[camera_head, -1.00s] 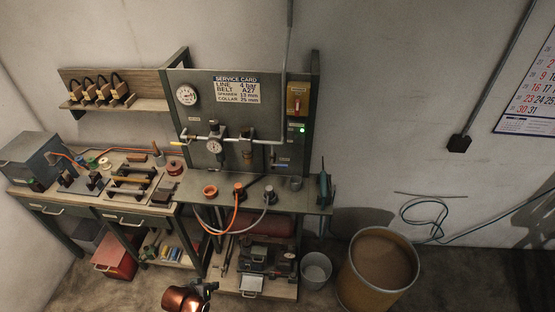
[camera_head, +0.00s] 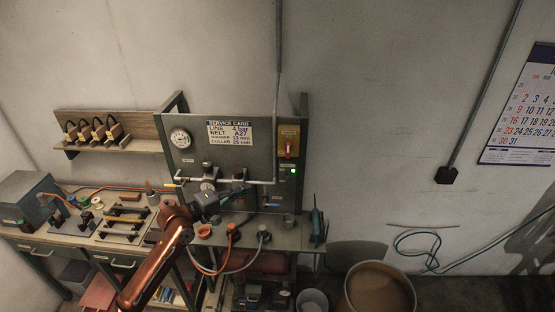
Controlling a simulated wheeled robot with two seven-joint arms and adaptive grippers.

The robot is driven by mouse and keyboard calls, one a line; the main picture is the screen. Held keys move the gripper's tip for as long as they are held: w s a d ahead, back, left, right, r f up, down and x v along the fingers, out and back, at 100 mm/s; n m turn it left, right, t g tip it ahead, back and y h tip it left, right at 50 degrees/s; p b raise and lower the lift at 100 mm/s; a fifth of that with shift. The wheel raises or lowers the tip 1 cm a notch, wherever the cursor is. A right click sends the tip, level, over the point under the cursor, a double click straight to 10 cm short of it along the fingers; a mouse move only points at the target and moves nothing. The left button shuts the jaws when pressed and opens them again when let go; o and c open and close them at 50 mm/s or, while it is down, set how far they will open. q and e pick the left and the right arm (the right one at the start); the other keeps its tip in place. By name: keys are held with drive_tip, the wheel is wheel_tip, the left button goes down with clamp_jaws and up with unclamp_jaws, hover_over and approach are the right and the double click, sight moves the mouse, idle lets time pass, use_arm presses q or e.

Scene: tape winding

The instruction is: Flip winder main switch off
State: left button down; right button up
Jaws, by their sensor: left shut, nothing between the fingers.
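The main switch (camera_head: 289,139), a yellow plate with a red handle, is at the upper right of the grey panel (camera_head: 225,160). The handle seems to point down, but it is too small to be sure. A green lamp (camera_head: 293,170) glows just below it. My left gripper (camera_head: 246,189) is shut and empty in front of the lower panel, left of and below the switch and apart from it. My copper arm and wrist hide part of the bench, the pipe fittings and the lower gauge. My right gripper is out of view.
A pipe (camera_head: 235,182) with valves crosses the panel close to my left gripper. Orange and grey hoses (camera_head: 229,240) and small cups stand on the bench below. A gauge (camera_head: 180,138) and a service card (camera_head: 229,133) are higher up.

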sight(288, 149)
use_arm(q)
wheel_tip(288, 149, up, 7)
drive_tip(key=w+n+h, duration=0.1)
drive_tip(key=w, duration=0.1)
drive_tip(key=shift+a+t, duration=0.2)
drive_tip(key=shift+t, duration=0.2)
drive_tip(key=shift+w+d+r, duration=0.1)
drive_tip(key=shift+w, duration=0.05)
drive_tip(key=s+d+p+x, duration=0.2)
drive_tip(key=p+x, duration=0.2)
drive_tip(key=x, duration=0.8)
drive_tip(key=shift+w+d+p, duration=0.2)
drive_tip(key=shift+d+p, duration=0.1)
drive_tip(key=shift+n+h+b, duration=0.3)
drive_tip(key=shift+n+b, duration=0.2)
drive_tip(key=shift+b, duration=0.2)
